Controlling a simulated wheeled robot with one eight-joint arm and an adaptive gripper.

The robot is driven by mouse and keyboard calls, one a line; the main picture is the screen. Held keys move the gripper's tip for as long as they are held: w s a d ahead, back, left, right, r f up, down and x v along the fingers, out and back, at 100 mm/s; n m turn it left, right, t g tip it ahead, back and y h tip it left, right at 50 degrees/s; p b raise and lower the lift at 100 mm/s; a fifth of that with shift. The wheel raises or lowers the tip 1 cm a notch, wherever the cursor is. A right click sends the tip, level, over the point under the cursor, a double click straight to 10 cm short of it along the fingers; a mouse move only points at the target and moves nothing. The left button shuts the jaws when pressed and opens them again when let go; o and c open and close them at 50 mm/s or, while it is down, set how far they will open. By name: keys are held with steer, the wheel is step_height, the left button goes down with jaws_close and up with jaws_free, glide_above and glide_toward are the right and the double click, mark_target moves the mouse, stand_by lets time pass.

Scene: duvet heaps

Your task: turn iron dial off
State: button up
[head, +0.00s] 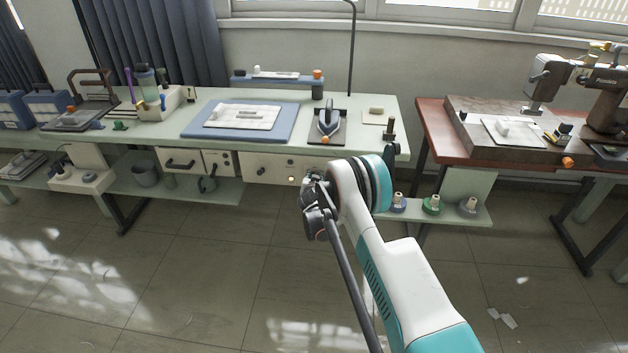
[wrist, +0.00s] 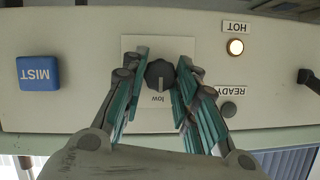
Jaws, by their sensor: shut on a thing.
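The black round iron dial (wrist: 160,74) sits on a pale plate in the wrist view, which is upside down. Its white pointer mark is towards the word "low". My gripper (wrist: 161,78) is shut on the dial, with one teal finger against each side. In the head view my gripper (head: 313,183) is at the front panel (head: 262,168) under the table top, and my wrist hides the dial. The iron (head: 329,118) stands on a dark pad on the table.
The panel carries a blue MIST button (wrist: 39,73), a lit HOT lamp (wrist: 235,47), an unlit READY lamp (wrist: 228,109) and a dark knob (wrist: 309,80). An ironing mat (head: 192,128) lies above on the table (head: 364,146). Spools stand on the low shelf at right.

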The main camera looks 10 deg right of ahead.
steer(key=shift+n+h, duration=0.3)
steer(key=shift+a+n+g+h, duration=0.15)
steer(key=shift+n+h, duration=0.4)
steer(key=shift+n, duration=0.3)
steer(key=shift+a+n+g+h, duration=0.15)
steer(key=shift+n+h, duration=0.4)
steer(key=shift+n, duration=0.3)
steer(key=shift+d, duration=0.1)
steer(key=o, duration=1.1)
steer(key=shift+c, duration=0.2)
steer(key=v, duration=1.2)
steer(key=shift+w, duration=0.1)
